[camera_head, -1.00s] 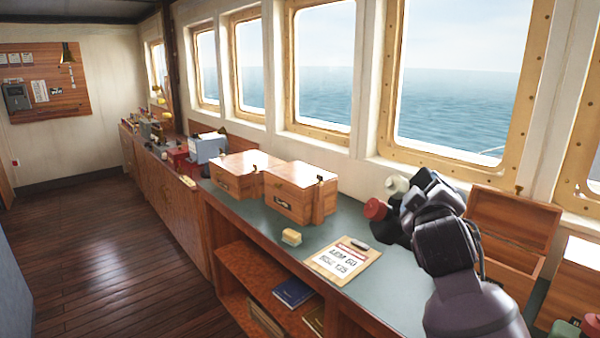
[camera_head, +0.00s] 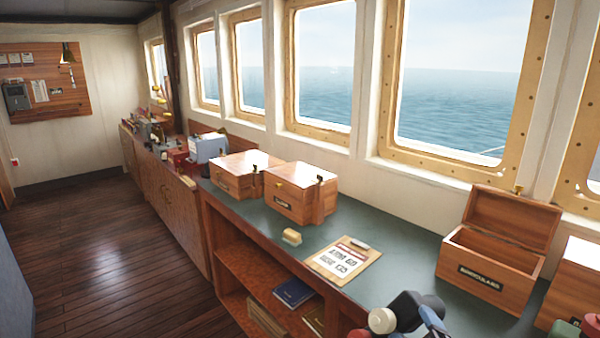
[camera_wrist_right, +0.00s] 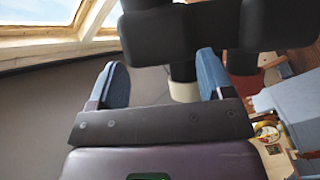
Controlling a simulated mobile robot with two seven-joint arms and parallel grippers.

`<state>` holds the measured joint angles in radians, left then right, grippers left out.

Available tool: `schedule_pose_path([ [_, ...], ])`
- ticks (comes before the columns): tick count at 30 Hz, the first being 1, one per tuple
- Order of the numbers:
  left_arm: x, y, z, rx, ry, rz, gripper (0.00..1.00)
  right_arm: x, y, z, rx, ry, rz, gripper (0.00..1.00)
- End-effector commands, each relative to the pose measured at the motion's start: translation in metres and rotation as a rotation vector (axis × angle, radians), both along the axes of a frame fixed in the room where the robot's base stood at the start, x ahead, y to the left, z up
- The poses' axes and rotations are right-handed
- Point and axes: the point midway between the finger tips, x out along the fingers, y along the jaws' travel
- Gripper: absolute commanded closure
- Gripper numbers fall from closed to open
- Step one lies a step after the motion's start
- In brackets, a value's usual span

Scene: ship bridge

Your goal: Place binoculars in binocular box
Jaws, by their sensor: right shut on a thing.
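The binoculars (camera_head: 408,310) are black with a cream end and a red end. They are at the bottom edge of the head view, partly cut off, in front of the counter's near side. My right gripper (camera_head: 428,318) is shut on them, and a blue finger shows. In the right wrist view the binoculars (camera_wrist_right: 175,35) lie across the tips of my right gripper's blue fingers (camera_wrist_right: 163,66). The wooden binocular box (camera_head: 487,278), labelled on its front, stands open on the counter at right, lid tilted back. Its visible interior looks empty. My left gripper is out of view.
Two closed wooden boxes (camera_head: 300,195) stand farther left. Another wooden box (camera_head: 572,285) is close to the right of the binocular box, with red and green items in front.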

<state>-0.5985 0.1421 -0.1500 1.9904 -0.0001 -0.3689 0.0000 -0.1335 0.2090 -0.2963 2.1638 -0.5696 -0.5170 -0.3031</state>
Motion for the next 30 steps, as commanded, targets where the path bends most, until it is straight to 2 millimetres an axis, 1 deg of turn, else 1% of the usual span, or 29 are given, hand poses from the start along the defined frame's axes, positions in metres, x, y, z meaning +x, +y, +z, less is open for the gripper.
schedule_pose_path([
  [3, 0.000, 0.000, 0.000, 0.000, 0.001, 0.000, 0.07, -0.007, -0.004, -0.008, 0.001, -0.006, -0.008, 1.00],
  [7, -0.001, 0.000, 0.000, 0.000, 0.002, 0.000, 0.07, -0.010, -0.005, -0.013, 0.001, -0.008, -0.009, 1.00],
  [18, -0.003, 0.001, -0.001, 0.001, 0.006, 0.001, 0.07, -0.009, -0.005, -0.012, 0.018, 0.001, -0.009, 1.00],
  [20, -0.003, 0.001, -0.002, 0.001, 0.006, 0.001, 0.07, -0.007, -0.004, -0.008, 0.035, 0.008, -0.006, 1.00],
  [23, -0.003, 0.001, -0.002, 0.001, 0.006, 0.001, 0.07, 0.002, 0.000, 0.005, 0.064, 0.023, 0.003, 1.00],
  [26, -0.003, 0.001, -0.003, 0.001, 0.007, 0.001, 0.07, 0.012, 0.005, 0.023, 0.094, 0.039, 0.011, 1.00],
  [30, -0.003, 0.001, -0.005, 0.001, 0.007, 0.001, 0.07, 0.029, 0.007, 0.052, 0.131, 0.062, 0.008, 1.00],
])
